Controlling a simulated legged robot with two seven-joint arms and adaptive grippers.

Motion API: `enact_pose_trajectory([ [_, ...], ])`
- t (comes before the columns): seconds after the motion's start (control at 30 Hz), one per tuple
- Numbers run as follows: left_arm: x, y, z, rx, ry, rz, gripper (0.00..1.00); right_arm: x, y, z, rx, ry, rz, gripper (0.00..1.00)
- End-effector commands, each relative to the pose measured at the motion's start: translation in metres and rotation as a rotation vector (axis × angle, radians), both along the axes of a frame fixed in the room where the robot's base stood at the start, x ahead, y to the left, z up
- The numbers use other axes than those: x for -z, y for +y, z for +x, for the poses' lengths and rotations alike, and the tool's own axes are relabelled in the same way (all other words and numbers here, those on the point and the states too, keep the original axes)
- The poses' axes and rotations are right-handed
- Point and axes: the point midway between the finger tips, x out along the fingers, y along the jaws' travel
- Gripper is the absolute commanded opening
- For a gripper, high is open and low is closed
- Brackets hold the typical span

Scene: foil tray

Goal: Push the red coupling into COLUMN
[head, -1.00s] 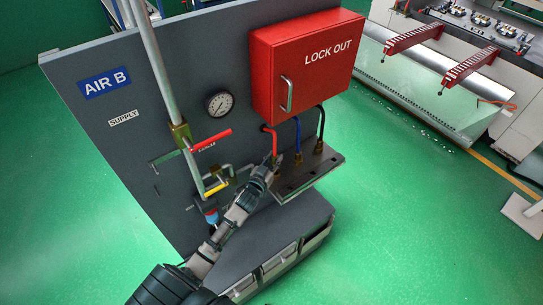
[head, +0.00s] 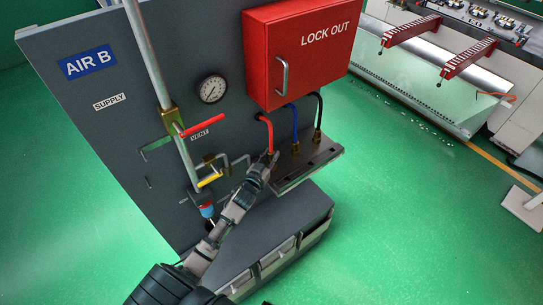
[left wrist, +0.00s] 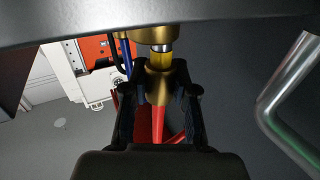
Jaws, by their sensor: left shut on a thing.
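The red coupling is a brass fitting (left wrist: 158,82) on the end of a red hose (left wrist: 158,118) in the left wrist view. My left gripper (left wrist: 160,88) is shut on it, with dark fingers on both sides. A yellow band and a short silver stem show between the coupling and a brass port (left wrist: 153,32). I cannot tell how deep the coupling sits. In the head view my left gripper (head: 262,165) is at the left end of the steel shelf (head: 305,166), under the red hose (head: 266,128), and hides most of the coupling. No COLUMN label is readable. My right gripper is not seen.
Blue (head: 294,120) and black (head: 319,108) hoses run to the shelf beside the red one. The red LOCK OUT box (head: 300,60) hangs above. A yellow-handled valve (head: 210,180) and pipes are left of my gripper. Green floor is open at right.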

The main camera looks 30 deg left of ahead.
Motion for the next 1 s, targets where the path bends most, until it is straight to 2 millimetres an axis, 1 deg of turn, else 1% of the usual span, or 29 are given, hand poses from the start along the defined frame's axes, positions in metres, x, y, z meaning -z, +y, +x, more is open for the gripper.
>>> enact_pose_trajectory([
  [0.03, 0.013, 0.001, -0.002, -0.005, 0.024, -0.004, 0.00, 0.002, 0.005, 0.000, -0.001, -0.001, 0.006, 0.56],
  [0.17, 0.017, -0.001, -0.002, -0.005, 0.030, -0.003, 0.00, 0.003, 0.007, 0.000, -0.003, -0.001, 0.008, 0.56],
  [0.3, 0.022, -0.003, -0.002, -0.003, 0.033, -0.007, 0.00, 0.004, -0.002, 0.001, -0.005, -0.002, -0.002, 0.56],
  [0.53, 0.023, -0.002, -0.002, -0.001, 0.024, -0.007, 0.00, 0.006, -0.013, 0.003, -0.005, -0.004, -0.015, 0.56],
  [0.83, 0.020, 0.000, -0.001, -0.003, 0.018, -0.003, 0.00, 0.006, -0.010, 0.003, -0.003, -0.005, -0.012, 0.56],
  [0.87, 0.020, 0.000, -0.001, -0.003, 0.017, -0.003, 0.34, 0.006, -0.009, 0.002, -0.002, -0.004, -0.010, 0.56],
  [0.9, 0.020, 0.000, -0.001, -0.003, 0.017, -0.003, 0.44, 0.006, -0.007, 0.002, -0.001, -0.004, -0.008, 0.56],
  [0.93, 0.019, 0.000, -0.001, -0.003, 0.016, -0.002, 0.52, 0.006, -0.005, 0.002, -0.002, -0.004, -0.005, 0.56],
  [0.97, 0.019, 0.000, -0.001, -0.003, 0.016, -0.002, 0.56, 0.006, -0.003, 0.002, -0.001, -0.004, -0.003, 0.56],
  [1.0, 0.019, 0.000, -0.001, -0.003, 0.016, -0.002, 0.56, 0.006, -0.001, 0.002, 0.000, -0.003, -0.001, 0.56],
])
